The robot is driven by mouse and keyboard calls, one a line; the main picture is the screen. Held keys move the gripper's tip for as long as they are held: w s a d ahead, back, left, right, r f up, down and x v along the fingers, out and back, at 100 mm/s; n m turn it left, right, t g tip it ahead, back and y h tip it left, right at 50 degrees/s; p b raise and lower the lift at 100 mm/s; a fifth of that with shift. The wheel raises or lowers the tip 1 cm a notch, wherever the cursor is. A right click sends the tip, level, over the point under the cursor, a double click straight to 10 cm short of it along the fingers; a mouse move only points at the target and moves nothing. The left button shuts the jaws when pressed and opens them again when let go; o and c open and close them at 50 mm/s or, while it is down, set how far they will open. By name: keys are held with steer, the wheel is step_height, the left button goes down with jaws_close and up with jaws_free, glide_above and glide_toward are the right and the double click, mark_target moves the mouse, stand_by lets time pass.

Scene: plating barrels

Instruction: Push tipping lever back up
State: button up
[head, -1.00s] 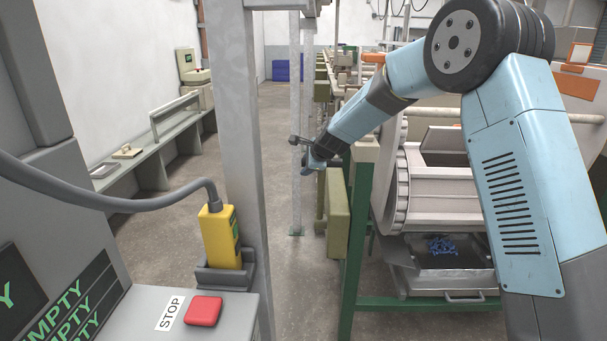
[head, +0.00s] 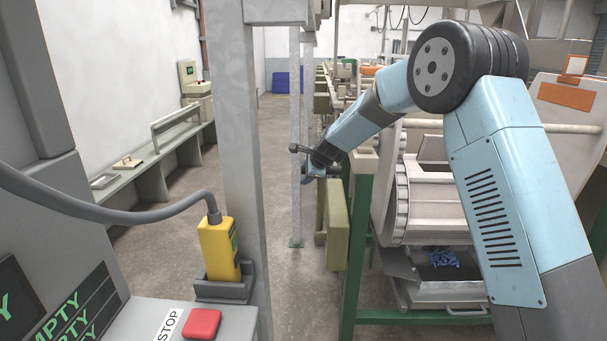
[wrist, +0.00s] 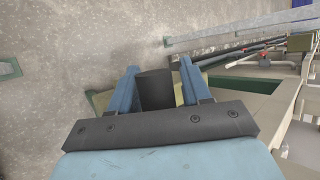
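My gripper (head: 308,173) is at the end of my arm, left of the olive box on the green frame. In the wrist view, the two blue fingers of my gripper (wrist: 160,85) are apart. A dark, round-ended cylinder (wrist: 155,90) stands between them, apparently the grip of the tipping lever. A narrow gap shows on its right side; contact on the left is unclear. The lever's shaft and pivot are hidden, and I cannot clearly make out the lever in the head view.
The olive box (head: 337,225) is on the green frame (head: 357,235), beside the pale barrel (head: 435,200). A grey post (head: 241,130), yellow pendant (head: 218,248) and red stop button (head: 202,323) are at left. The floor aisle (head: 275,200) is clear.

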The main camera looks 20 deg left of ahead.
steer(key=shift+o, duration=0.7)
steer(key=shift+r, duration=0.1)
steer(key=v, duration=1.3)
steer(key=shift+s+d+r, duration=0.15)
steer(key=shift+r, duration=0.1)
